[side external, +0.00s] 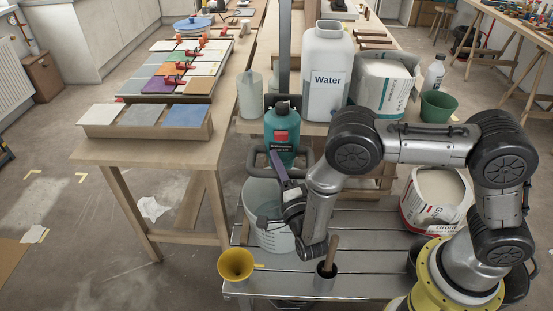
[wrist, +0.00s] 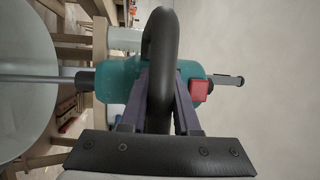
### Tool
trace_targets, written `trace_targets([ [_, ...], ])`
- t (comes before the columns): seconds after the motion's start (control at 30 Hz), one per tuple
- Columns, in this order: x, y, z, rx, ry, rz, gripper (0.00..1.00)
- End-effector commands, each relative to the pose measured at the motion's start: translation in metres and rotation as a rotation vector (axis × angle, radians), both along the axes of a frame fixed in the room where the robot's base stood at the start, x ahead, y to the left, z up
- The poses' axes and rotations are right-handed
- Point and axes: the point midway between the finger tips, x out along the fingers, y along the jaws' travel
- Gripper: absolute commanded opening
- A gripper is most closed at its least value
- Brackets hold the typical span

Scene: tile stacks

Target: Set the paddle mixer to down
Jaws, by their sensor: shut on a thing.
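The paddle mixer has a teal body (side external: 282,135) with a red patch and a black loop handle. It stands upright above a translucent bucket (side external: 262,212) on the slatted metal bench. In the wrist view the teal body (wrist: 120,88) appears sideways, with a metal shaft (wrist: 40,78) running left toward a pale round shape that looks like the bucket. My gripper (side external: 283,170) reaches the mixer from the front. In the wrist view its two purple fingers (wrist: 160,85) close on either side of the black handle (wrist: 160,45). The paddle end is hidden.
A Water jug (side external: 326,75), an open bag (side external: 384,82) and a green pot (side external: 438,106) stand behind. A yellow funnel (side external: 236,264) and a dark cup (side external: 325,278) with a wooden handle are on the bench front. A tile table (side external: 150,150) is left; a grout bucket (side external: 435,205) right.

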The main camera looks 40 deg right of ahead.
Motion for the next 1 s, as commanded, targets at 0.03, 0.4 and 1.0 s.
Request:
trace_targets([
  [0.03,-0.0016,-0.0009,-0.0089,0.0,0.025,0.004,0.0],
  [0.4,-0.0015,-0.0007,-0.0083,-0.002,0.024,0.004,0.42],
  [1.0,-0.0052,0.0027,-0.0057,0.001,0.015,0.005,0.42],
])
